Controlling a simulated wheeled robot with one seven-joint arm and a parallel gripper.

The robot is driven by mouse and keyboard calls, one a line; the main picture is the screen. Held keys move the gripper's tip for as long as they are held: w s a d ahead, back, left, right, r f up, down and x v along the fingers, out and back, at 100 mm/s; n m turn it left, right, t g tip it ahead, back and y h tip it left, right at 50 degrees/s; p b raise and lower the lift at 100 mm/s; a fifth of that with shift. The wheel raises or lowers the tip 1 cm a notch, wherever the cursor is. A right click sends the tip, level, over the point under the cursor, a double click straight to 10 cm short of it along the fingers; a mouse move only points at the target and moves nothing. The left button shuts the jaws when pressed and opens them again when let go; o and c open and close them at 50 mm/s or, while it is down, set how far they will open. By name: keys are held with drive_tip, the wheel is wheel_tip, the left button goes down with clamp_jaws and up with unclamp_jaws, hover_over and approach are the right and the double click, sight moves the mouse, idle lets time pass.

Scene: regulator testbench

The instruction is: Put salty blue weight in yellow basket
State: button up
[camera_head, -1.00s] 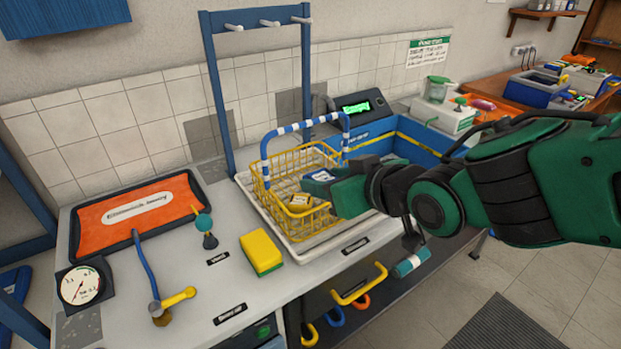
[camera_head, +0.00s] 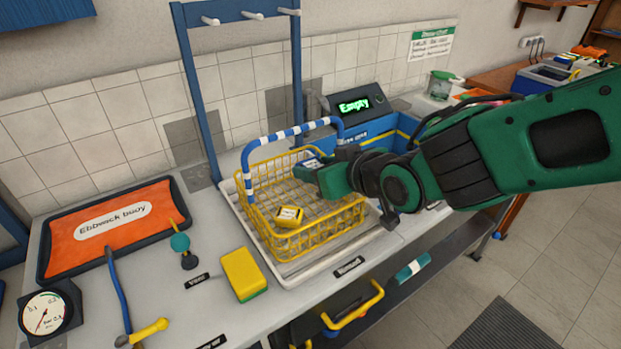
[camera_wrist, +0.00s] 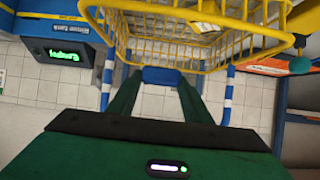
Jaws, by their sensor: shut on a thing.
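The blue weight (camera_head: 309,161), with a pale label on top, is held at the tips of my green gripper (camera_head: 322,171). Its blue face also shows between the fingers in the wrist view (camera_wrist: 163,76). My gripper is shut on it. The yellow wire basket (camera_head: 262,225) has a blue-and-white striped handle and stands in a white tray. The weight appears at the basket's back right rim, overlapping it in the head view; its exact height over the basket cannot be told. A yellow block with a pale label (camera_head: 289,216) lies inside the basket.
A yellow sponge (camera_head: 243,274), an orange tray (camera_head: 118,230) and a gauge (camera_head: 43,312) are to the left. A blue rack (camera_head: 200,90) rises behind. The basket's left part is open.

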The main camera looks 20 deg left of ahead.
drive_tip(key=shift+w+a+f, duration=0.5)
drive_tip(key=shift+w+f, duration=0.4)
drive_tip(key=shift+f, duration=0.4)
drive_tip(key=shift+w+a+f, duration=0.55)
drive_tip(key=shift+w+f, duration=0.35)
drive_tip(key=shift+f, duration=0.35)
drive_tip(key=shift+w+a+f, duration=0.5)
drive_tip(key=shift+w+f, duration=0.4)
drive_tip(key=shift+f, duration=0.4)
drive_tip(key=shift+f, duration=0.6)
drive_tip(key=o, duration=1.5)
drive_tip(key=shift+r, duration=0.1)
